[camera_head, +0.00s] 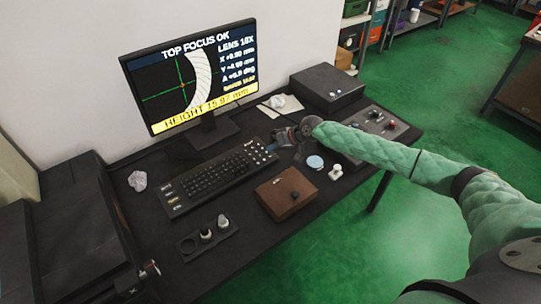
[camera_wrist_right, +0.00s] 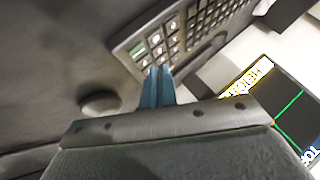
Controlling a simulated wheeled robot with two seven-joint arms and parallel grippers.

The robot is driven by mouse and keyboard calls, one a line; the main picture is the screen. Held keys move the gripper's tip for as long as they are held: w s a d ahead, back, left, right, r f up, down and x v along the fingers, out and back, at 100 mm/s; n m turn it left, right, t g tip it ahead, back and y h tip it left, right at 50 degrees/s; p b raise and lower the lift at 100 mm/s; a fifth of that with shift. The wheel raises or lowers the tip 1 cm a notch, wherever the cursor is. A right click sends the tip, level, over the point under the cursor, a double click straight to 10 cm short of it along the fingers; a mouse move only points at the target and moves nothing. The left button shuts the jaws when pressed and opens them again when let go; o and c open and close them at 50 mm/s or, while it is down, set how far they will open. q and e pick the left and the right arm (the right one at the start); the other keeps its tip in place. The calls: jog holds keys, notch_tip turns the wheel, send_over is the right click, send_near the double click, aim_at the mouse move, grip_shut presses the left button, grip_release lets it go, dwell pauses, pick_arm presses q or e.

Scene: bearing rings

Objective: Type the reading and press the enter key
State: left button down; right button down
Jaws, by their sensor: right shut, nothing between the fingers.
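The monitor (camera_head: 203,127) stands at the back of the desk. Its yellow bar reads HEIGHT, with a figure that looks like 15.97 mm. The black keyboard (camera_head: 175,207) lies in front of it. My right gripper (camera_head: 272,147) is shut and empty, with blue fingertips at the keyboard's right end. In the right wrist view, the fingertips (camera_wrist_right: 158,72) are by the corner of the keyboard's key block (camera_wrist_right: 172,30). I cannot tell whether they touch a key. The monitor also shows in that view (camera_wrist_right: 290,88). My left gripper is not in view.
A brown box (camera_head: 272,205) with a dark knob sits in front of the keyboard. A dark tray (camera_head: 222,236) with small parts lies nearer. Crumpled paper (camera_head: 138,180) lies at the left. A black box (camera_head: 325,88) and a control panel (camera_head: 392,128) stand at the right.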

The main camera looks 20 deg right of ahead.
aim_at(273, 158)
jog(key=shift+r+p, duration=1)
jog(key=shift+r, duration=0.8)
